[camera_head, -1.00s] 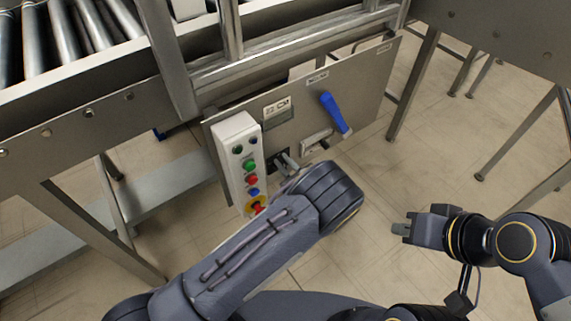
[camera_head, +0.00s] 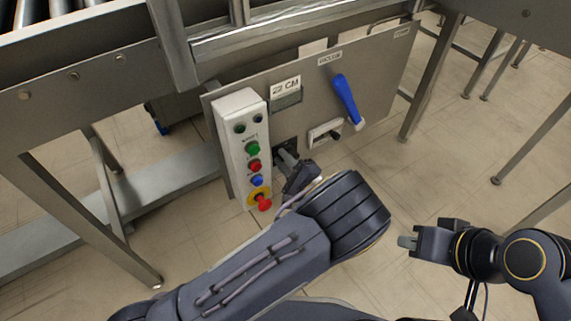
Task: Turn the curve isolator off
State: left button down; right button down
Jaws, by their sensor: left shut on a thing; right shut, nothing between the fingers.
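A steel panel (camera_head: 310,70) under the conveyor carries the controls. A dark square switch plate (camera_head: 291,143), which appears to be the isolator, sits low on it, right of the white button box. My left gripper (camera_head: 285,155) is at this plate, shut on what looks like its knob. The fingers and my arm hide the knob, so its setting cannot be told. My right gripper (camera_head: 405,242) is shut and empty, apart from the panel at the lower right.
The white button box (camera_head: 236,145) has green, red and blue buttons and a red emergency stop (camera_head: 264,203) close left of my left arm. Steel legs stand around; the floor is clear.

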pick_arm(q)
jog(key=shift+d+f+n+h+b, duration=0.1)
jog(key=shift+f+n+b, duration=0.2)
jog(key=shift+n+b, duration=0.65)
jog(key=shift+d+f+n+h+b, duration=0.1)
jog(key=shift+f+n+b, duration=0.2)
jog(key=shift+n+b, duration=0.65)
jog(key=shift+d+f+n+h+b, duration=0.1)
jog(key=shift+f+n+b, duration=0.2)
jog(key=shift+n+b, duration=0.65)
jog(key=shift+r, duration=0.1)
jog(key=c, duration=1.3)
grip_release()
jog(key=shift+c, duration=0.2)
jog(key=p+v, duration=0.2)
jog(key=v, duration=0.6)
